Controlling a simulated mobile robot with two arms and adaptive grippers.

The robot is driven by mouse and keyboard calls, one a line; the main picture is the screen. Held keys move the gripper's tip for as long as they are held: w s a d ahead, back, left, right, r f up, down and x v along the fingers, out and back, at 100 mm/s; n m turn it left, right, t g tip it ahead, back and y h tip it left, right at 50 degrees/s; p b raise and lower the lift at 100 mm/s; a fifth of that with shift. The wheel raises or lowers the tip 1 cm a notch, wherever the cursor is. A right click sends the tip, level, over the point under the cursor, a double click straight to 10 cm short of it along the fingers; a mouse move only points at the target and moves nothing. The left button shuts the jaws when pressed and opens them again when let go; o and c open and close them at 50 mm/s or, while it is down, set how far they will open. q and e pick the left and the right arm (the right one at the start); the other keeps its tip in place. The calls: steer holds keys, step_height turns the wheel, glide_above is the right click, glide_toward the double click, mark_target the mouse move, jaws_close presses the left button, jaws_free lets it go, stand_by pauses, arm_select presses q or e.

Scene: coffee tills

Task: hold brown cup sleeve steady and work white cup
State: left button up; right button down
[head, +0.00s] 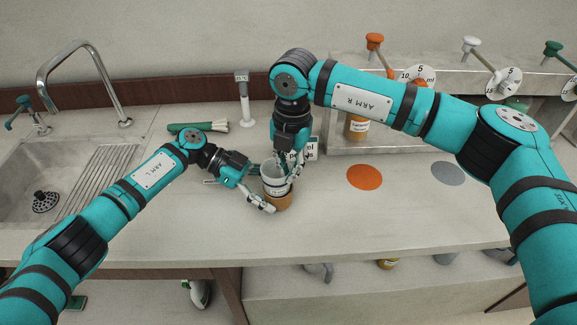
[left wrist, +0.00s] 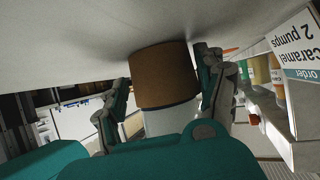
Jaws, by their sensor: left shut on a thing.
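The brown cup sleeve (head: 284,202) stands on the counter in the head view, around the lower part of the white cup (head: 275,180). My left gripper (head: 262,195) is shut on the sleeve from the left. In the left wrist view, the sleeve (left wrist: 163,75) sits between the two fingers, with the white cup (left wrist: 172,120) protruding from it. That picture is upside down. My right gripper (head: 291,168) points down at the cup's rim from above. Its fingers overlap the cup's right side, and whether they grip it is unclear.
An order sign (head: 311,148) stands just behind the cup; it also shows in the left wrist view (left wrist: 298,45). An orange disc (head: 364,177) and a grey disc (head: 448,173) lie to the right. A sink (head: 30,165) is at left. The front counter is clear.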

arm_select(q)
steer(key=shift+f, duration=0.15)
arm_select(e)
steer(key=shift+r, duration=0.15)
steer(key=shift+r, duration=1.65)
steer(key=shift+d+r, duration=0.1)
steer(key=shift+r, duration=0.05)
steer(key=shift+r, duration=1.15)
arm_select(q)
steer(key=o, duration=1.6)
steer(key=shift+o, duration=0.2)
arm_select(e)
steer(key=shift+y, duration=0.3)
arm_select(q)
steer(key=shift+a, duration=0.1)
